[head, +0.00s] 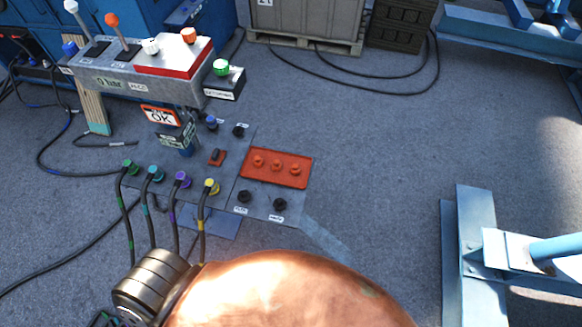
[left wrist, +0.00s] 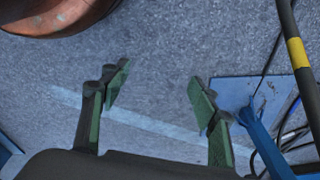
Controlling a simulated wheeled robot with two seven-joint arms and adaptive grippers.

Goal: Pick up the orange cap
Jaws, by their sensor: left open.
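Several orange pieces show in the head view, and I cannot tell which is the orange cap. One orange cap (head: 188,35) sits on the red and white box at the upper left. Several orange-red caps (head: 276,165) stand in a row on a red tray in the middle. An orange knob (head: 111,19) tops a lever. In the left wrist view my left gripper (left wrist: 158,82) is open and empty, its green-padded fingers over the grey floor. No orange cap shows between them. My right gripper is in neither view.
A grey console (head: 135,85) carries levers and a green button (head: 221,67). Several cables with coloured plugs (head: 153,174) rise to the panel below it. A blue steel frame (head: 470,240) stands at the right. Floor between panel and frame is clear. A yellow-banded cable (left wrist: 298,52) passes right of my left gripper.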

